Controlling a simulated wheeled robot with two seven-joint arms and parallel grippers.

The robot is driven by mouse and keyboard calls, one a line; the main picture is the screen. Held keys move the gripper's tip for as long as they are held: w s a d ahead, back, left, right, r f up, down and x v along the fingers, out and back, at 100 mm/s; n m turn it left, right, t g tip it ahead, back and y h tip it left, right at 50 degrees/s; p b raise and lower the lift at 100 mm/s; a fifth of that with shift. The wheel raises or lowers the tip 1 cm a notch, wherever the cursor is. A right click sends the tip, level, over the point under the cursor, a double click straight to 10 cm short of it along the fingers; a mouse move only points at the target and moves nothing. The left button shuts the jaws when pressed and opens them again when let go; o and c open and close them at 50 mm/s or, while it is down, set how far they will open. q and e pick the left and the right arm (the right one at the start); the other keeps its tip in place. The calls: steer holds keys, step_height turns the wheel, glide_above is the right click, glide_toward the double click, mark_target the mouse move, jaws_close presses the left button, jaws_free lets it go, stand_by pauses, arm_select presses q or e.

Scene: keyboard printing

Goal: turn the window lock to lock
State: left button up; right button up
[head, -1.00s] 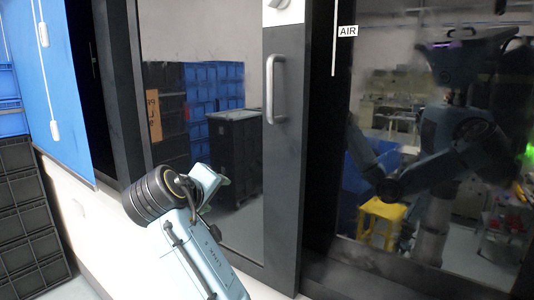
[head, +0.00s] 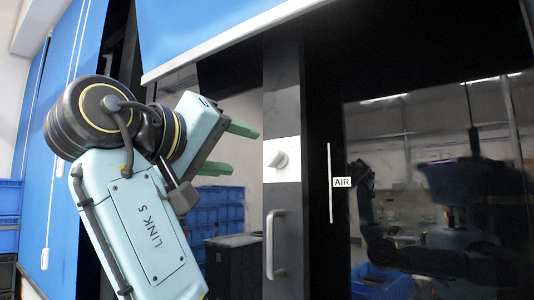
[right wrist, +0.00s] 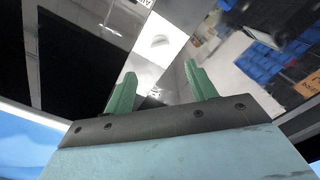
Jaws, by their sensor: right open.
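The fingers are apart from the knob. The same gripper shows in the right wrist view (right wrist: 160,69). My left gripper is not in view, apart from a dim reflection of the robot in the glass.
A metal pull handle (head: 274,244) sits below the lock on the same post. A blue blind (head: 235,25) with a pale bottom rail hangs above. An AIR label (head: 342,182) is right of the post. Blue crates (head: 218,210) and a dark bin (head: 232,262) show through the glass.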

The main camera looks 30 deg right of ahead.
mark_target(271, 158)
steer(key=p+x, duration=0.2)
steer(key=x, duration=0.7)
steer(key=shift+w+d+p, duration=0.1)
steer(key=shift+d+p, duration=0.15)
steer(key=shift+p, duration=0.05)
steer(key=shift+c, duration=0.5)
steer(key=c, duration=0.9)
